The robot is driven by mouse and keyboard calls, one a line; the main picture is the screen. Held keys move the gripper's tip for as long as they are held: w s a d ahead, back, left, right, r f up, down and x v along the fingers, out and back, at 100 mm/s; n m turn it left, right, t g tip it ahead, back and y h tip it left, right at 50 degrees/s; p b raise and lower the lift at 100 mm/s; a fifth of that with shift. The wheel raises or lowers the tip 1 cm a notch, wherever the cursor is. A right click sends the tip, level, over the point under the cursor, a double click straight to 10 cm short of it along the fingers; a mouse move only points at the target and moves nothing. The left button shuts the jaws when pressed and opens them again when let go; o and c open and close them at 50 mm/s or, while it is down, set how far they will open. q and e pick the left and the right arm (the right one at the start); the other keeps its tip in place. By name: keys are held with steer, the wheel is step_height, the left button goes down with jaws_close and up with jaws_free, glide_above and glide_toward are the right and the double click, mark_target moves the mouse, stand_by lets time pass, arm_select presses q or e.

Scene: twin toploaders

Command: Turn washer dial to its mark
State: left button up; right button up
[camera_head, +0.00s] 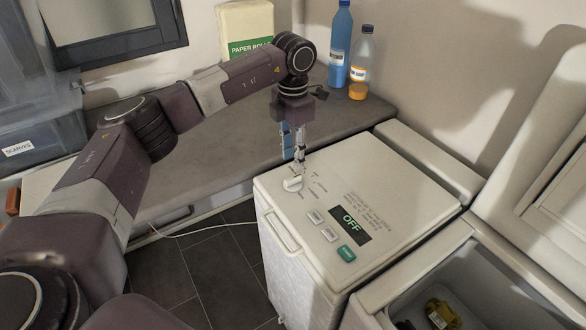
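The washer (372,174) is a white top-loader with its lid shut. Its round white dial (293,184) sits at the left of the top panel, with small printed marks around it. My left gripper (298,170) points down right at the dial, its fingertips over or touching its back side; I cannot tell whether they grip it. The small view hides whether the fingers are apart. The dark display (350,224) reads OFF. My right gripper is not in view.
A second machine (500,270) stands open at right, with items inside. A blue bottle (341,45), an orange-and-clear bottle (361,70) and a paper rolls pack (246,30) stand on the counter (225,140).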

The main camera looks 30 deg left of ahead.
arm_select(q)
step_height(320, 180, up, 5)
steer(key=shift+r, duration=0.1)
stand_by(0.7)
